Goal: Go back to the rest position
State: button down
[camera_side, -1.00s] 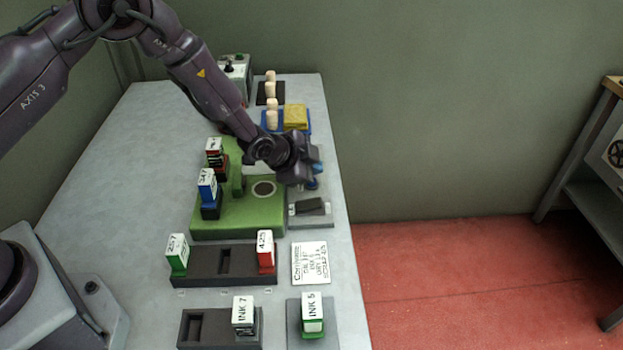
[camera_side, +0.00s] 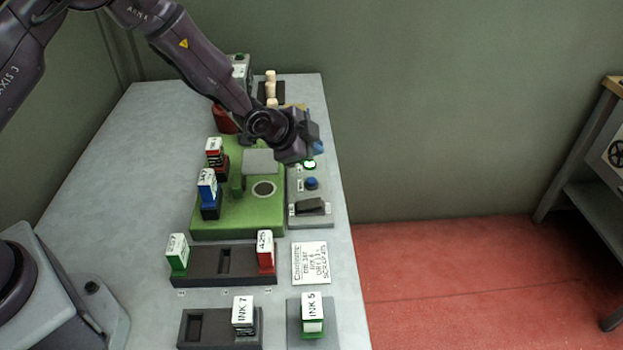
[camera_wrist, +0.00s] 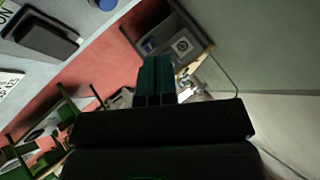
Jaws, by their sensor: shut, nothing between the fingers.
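My gripper (camera_side: 316,149) is in the air above the back part of the control panel (camera_side: 312,222), near the table's right edge. In the wrist view its two teal fingers (camera_wrist: 155,82) lie together with nothing between them. The panel carries a dark rocker switch (camera_side: 311,206), a blue button (camera_side: 311,183) and a green-lit round button (camera_side: 309,164). The wrist view also shows the dark switch (camera_wrist: 42,38) and a blue button (camera_wrist: 103,3) at the upper left, apart from the fingers.
A green machine (camera_side: 213,226) with red and blue stamps stands left of the panel. Nearer are a black rack (camera_side: 207,276), a white card (camera_side: 311,263) and INK 5 (camera_side: 312,312). Cork stoppers (camera_side: 271,90) stand at the back. Right of the table is open floor.

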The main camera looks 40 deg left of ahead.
dwell(0.3)
jog(key=s+a+r+n+g+y, duration=0.1)
jog(key=s+a+r+n, duration=0.15)
jog(key=s+r, duration=0.55)
jog(key=s+a+r+n, duration=0.25)
jog(key=s+r, duration=0.25)
jog(key=r, duration=0.7)
jog(key=s+a+r+n+g, duration=0.1)
jog(key=s+r+n, duration=0.1)
jog(key=s, duration=0.8)
jog(key=s+r+n+g, duration=0.1)
jog(key=s+r+n, duration=0.2)
jog(key=s, duration=0.8)
jog(key=shift+s+a+n, duration=0.25)
jog(key=shift+a+n, duration=0.15)
